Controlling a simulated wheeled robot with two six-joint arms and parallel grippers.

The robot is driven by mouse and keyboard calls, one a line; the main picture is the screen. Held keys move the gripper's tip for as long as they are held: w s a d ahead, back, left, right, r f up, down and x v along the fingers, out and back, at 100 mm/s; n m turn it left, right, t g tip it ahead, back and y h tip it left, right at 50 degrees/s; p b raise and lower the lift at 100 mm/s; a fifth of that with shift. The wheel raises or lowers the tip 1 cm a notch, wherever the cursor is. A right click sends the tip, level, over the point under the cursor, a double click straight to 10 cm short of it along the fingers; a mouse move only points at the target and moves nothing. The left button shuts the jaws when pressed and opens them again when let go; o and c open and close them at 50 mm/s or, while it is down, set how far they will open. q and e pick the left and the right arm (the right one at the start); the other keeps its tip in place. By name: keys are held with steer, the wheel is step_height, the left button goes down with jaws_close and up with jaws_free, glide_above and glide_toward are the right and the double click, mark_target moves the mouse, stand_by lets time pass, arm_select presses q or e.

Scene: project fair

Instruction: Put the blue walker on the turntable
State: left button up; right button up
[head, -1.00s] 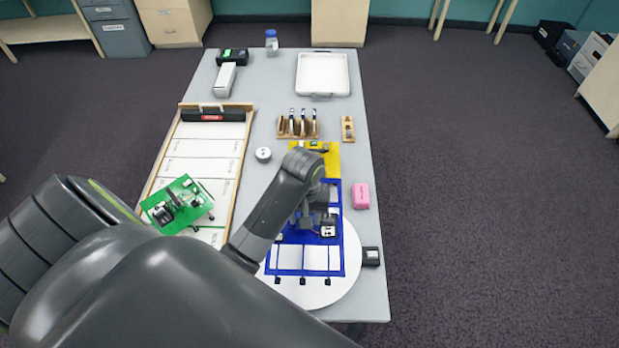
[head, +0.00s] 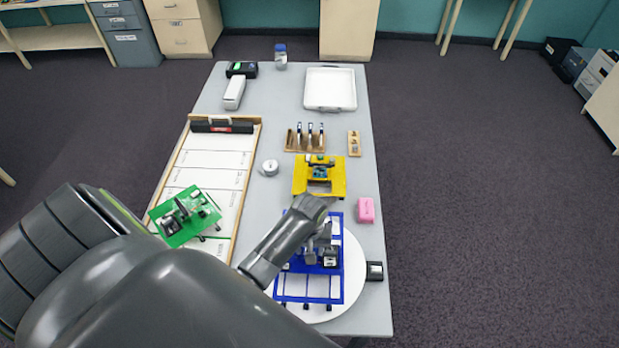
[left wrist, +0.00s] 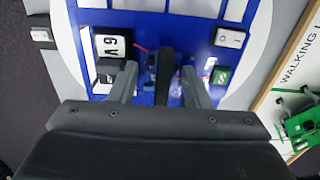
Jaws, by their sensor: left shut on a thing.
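The blue walker (head: 329,281) is a flat blue frame with white panels, small dark feet and a white and black block on top. It is over the white round turntable (head: 354,268) at the table's near end. I cannot tell whether all its feet touch the disc. My left gripper (head: 318,252) is above the walker's middle, shut on a part of it. In the left wrist view the fingers (left wrist: 160,78) close around a dark upright part on the blue frame (left wrist: 178,30). The arm hides part of the walker and disc. My right gripper is not in view.
A yellow walker (head: 299,180) stands just behind the turntable. A pink block (head: 366,210) and a small dark box (head: 375,271) are at the right edge. A green walker (head: 173,227) is on the wood-framed board (head: 198,160) at left. A white tray (head: 330,90) is far back.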

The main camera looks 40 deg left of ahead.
arm_select(q)
steer(key=o, duration=1.1)
steer(key=shift+f, duration=0.1)
step_height(320, 180, up, 9)
steer(key=shift+r+b, duration=0.15)
steer(key=shift+b, duration=0.75)
steer(key=shift+r+p, duration=0.5)
steer(key=shift+r, duration=1)
